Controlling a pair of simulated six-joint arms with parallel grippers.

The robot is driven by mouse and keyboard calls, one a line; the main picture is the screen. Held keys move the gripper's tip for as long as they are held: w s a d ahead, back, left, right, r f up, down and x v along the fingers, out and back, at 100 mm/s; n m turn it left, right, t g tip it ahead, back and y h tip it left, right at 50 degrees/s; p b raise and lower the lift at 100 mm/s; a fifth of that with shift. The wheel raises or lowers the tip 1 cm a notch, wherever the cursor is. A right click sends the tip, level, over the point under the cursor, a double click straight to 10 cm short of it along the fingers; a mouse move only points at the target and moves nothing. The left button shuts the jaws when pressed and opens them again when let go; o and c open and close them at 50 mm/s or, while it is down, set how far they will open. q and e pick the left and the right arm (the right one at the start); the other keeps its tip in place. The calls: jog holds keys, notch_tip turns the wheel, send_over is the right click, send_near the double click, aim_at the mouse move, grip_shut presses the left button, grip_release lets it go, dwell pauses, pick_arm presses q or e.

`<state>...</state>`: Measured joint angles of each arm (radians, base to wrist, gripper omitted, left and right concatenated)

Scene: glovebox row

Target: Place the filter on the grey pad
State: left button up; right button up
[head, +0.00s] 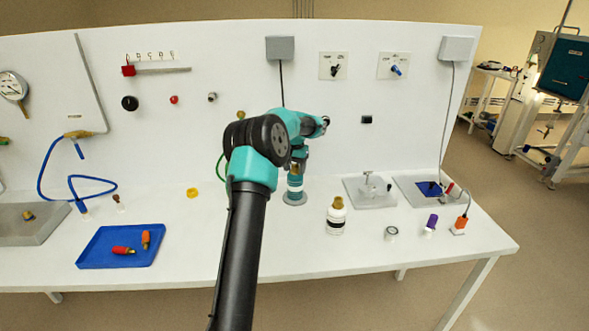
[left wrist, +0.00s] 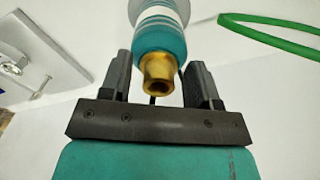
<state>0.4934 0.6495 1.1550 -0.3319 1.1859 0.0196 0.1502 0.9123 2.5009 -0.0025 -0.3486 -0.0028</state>
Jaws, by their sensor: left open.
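The filter (head: 295,184) is a teal and white cylinder with a brass top fitting. In the head view it stands upright, its lower end on a round grey pad (head: 294,200) on the bench. My left gripper (head: 298,162) is at its top. In the left wrist view the filter (left wrist: 161,32) runs away from the camera, its brass end (left wrist: 158,73) between the open fingers of my left gripper (left wrist: 171,70). Gaps show on both sides of the brass. Part of the grey pad (left wrist: 185,9) shows behind the filter. My right gripper is in neither view.
A grey plate with a metal fitting (head: 369,190) lies further right. A blue tray (head: 100,250) with red-orange pieces is at left. A green hose (head: 219,168) curves close behind my arm.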

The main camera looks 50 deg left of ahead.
pick_arm(q)
notch_tip(320, 180, up, 12)
dwell(0.5)
dwell(0.6)
